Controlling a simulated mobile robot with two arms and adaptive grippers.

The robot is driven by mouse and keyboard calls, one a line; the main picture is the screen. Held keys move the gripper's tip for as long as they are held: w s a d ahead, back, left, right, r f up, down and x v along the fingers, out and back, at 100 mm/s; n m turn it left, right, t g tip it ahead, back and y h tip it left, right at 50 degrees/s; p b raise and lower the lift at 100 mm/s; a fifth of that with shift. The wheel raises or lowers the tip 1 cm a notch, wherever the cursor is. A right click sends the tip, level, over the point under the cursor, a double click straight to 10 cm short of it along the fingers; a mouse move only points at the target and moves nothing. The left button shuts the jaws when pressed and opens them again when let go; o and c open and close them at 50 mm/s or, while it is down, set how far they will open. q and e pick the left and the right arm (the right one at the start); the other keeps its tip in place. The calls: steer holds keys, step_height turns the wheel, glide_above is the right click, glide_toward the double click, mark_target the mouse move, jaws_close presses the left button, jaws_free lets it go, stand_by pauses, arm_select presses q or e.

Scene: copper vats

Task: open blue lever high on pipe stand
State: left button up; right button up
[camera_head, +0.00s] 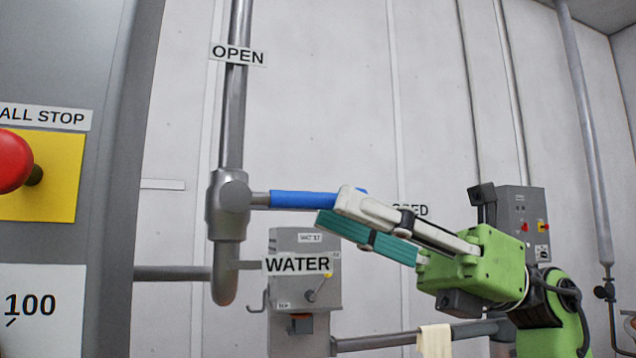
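The blue lever (296,199) reaches out to the right, nearly level, from a grey valve body (231,205) on the upright pipe stand. An OPEN sign (238,54) is on the pipe above the valve. A sign ending in "SED" (421,211) is behind the fingers, partly hidden. My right gripper (338,212) comes in from the lower right and is at the lever's outer end. Its pale finger crosses in front of the lever, and its teal pad lies just below. I cannot tell whether the fingers touch or grip it. My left gripper is not in view.
A grey box (305,290) with a WATER sign (297,264) is below the lever. A grey panel with a red ALL STOP button (14,161) fills the left side. A control box (523,222) is behind my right arm. The wall space above the lever looks clear.

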mark_target(316, 200)
steer(key=x, duration=0.4)
steer(key=shift+s+p, duration=0.1)
steer(key=shift+p, duration=0.3)
steer(key=shift+d, duration=0.1)
jaws_close()
